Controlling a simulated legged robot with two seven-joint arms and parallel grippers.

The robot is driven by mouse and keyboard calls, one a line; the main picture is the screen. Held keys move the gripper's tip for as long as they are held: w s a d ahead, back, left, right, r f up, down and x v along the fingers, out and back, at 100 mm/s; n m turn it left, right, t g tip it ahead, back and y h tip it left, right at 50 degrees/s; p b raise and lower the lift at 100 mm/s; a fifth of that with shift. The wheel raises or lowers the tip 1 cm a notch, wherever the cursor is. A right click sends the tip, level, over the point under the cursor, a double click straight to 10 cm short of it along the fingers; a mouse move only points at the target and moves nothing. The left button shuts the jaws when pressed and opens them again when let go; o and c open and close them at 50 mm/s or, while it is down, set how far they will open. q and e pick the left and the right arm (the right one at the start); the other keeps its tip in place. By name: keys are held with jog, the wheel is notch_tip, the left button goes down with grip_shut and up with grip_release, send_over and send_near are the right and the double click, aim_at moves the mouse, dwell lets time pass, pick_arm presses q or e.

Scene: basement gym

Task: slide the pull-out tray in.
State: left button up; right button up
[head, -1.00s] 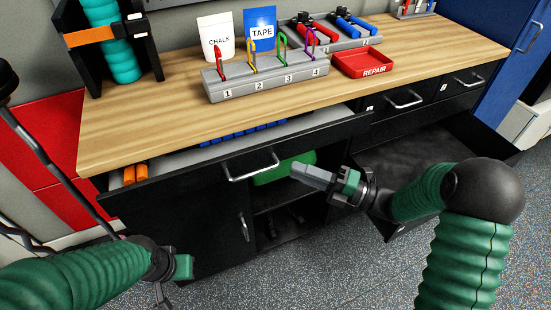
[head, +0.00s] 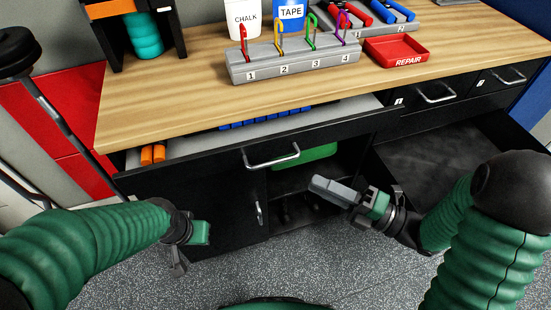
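The pull-out tray (head: 190,146) is a shallow grey tray with a black front. It sticks out from under the wooden worktop and holds orange cylinders (head: 153,154) and a row of blue items (head: 265,119). Its silver bar handle (head: 272,162) is on the front. My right gripper (head: 322,188) is below and right of the handle, apart from it; its grey fingers look together with nothing between them. My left gripper (head: 178,262) is low on the left, apart from the tray front; its fingers are partly hidden and hard to read.
A deep black drawer (head: 445,165) stands open at the right, beside my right arm. Under the tray are a cabinet door (head: 225,210) and an open compartment with a green bin (head: 305,156). The worktop (head: 180,85) carries a numbered clip rack (head: 292,68) and a red repair tray (head: 395,50).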

aim_at(272, 164)
jog(key=x, duration=1.2)
jog(key=shift+w+a+f+b, duration=0.1)
jog(key=shift+w+f+b, duration=0.1)
jog(key=shift+w+b, duration=0.15)
jog(key=shift+s, duration=0.1)
grip_shut()
jog(key=shift+f, duration=0.2)
